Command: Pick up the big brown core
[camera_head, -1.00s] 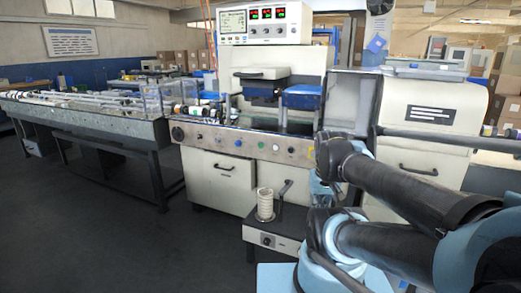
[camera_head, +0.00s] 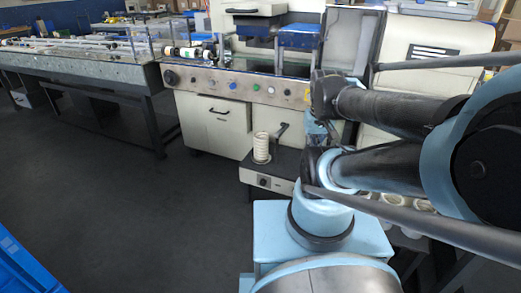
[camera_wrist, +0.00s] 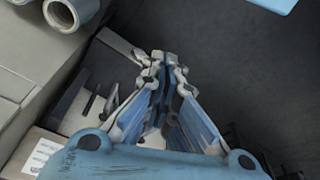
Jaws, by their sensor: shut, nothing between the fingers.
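My gripper (camera_wrist: 165,70) shows in the wrist view with its fingers together and nothing between them, above a grey floor and a pale bench. I cannot make it out in the head view, where my arm covers that area. No plainly brown big core stands out. Pale hollow cores (camera_wrist: 70,12) lie at the upper left of the wrist view, apart from the fingers. In the head view, several cream cores (camera_head: 415,202) sit low at the right, partly behind my arm. A cream ribbed roll or stack (camera_head: 261,148) stands upright on a small machine shelf.
The wrapper machine (camera_head: 215,120) stands ahead, with a control panel (camera_head: 240,87) along its front. A long conveyor table (camera_head: 85,72) runs off to the left. A blue crate (camera_head: 25,262) is at the lower left. The dark floor (camera_head: 120,215) is clear at left centre.

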